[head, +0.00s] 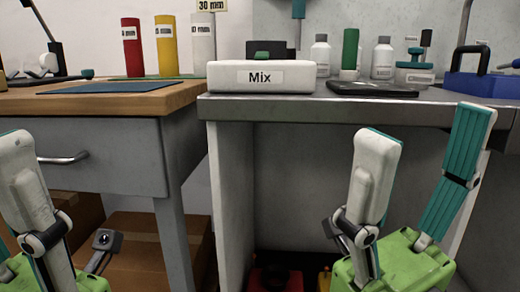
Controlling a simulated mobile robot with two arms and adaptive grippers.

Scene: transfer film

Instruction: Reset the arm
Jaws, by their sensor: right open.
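My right gripper (424,138) is open and empty at the lower right. Its two white fingers with teal pads point up, spread wide above a green body. They overlap the front of the grey bench in the picture. My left gripper (22,165) is at the lower left, cut off by the frame edge. One white finger and part of a green body show, in front of the drawer. Its other finger is not clearly seen, and I see nothing held in it.
The wooden-topped table (100,104) at left holds red (132,48), yellow and white cylinders. Cardboard boxes (140,240) sit below.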

